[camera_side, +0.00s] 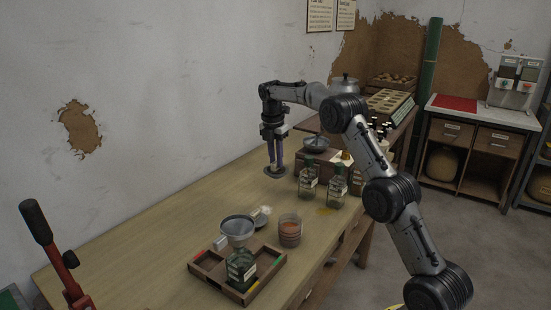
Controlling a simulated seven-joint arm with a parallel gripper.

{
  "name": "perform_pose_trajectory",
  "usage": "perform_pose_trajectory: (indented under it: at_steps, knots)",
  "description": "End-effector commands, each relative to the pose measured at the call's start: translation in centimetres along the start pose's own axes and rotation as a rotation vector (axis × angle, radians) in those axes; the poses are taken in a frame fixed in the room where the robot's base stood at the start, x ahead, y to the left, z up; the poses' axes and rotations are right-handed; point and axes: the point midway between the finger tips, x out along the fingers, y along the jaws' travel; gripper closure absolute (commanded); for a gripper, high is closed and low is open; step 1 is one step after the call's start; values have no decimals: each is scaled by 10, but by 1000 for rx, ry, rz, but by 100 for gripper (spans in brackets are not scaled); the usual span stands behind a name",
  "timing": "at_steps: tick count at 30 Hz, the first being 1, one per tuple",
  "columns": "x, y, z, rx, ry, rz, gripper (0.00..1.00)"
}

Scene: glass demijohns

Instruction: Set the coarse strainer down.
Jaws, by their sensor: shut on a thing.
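My gripper (275,163) points straight down over the back part of the wooden table, with its purple fingers shut on a small round grey piece, the coarse strainer (276,173) by its look. The strainer is flat and level, low at the tabletop. I cannot tell whether it touches the wood. The fingers hide part of its middle. It is to the left of two glass bottles (308,183) and apart from them.
A wooden tray (210,266) holds a bottle with a grey funnel (237,227) above it. A glass jar with orange contents (290,231) stands beside the tray. A wooden box with a metal bowl (316,142) stands behind the bottles. The table left of my gripper is clear.

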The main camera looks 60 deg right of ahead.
Motion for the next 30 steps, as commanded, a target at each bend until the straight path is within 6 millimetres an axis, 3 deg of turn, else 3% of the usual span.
perform_pose_trajectory:
  at_steps: [30]
  knots:
    - [107, -1, -13, 0, 1, -3, 100]
